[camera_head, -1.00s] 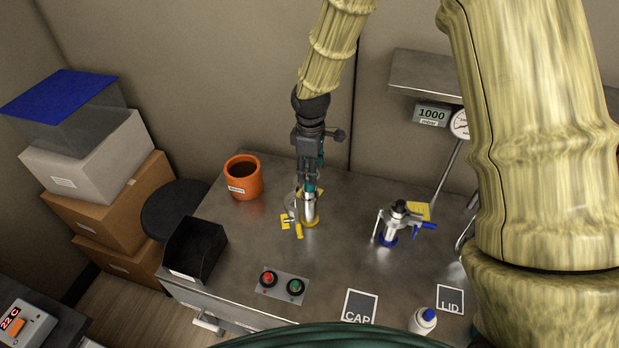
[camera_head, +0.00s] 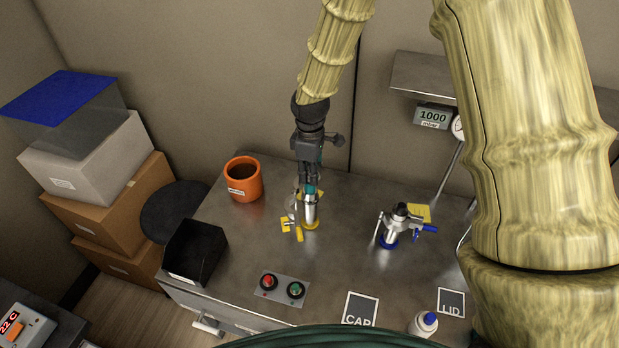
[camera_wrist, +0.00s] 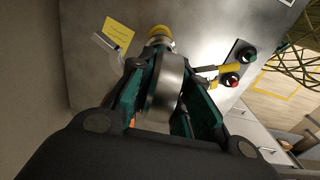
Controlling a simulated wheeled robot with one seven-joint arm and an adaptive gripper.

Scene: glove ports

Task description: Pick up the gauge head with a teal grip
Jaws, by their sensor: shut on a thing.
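The gauge head with a teal grip (camera_head: 311,190) stands upright above a silver, yellow-ringed port (camera_head: 311,212) on the steel bench. My gripper (camera_head: 309,182) points down from above and is shut on the gauge head. In the wrist view, a round metal body of the gauge head (camera_wrist: 166,82) sits between the two fingers of my gripper (camera_wrist: 172,100), beyond which the yellow ring (camera_wrist: 160,32) shows. The fingers hide much of the grip. I cannot tell whether the gauge head is apart from the port.
A blue-ringed port with a dark top (camera_head: 398,222) stands to the right. An orange pot (camera_head: 243,180) and a black bin (camera_head: 194,250) are to the left. A button box (camera_head: 283,289) lies in front. A shelf (camera_head: 420,75) juts from the back wall.

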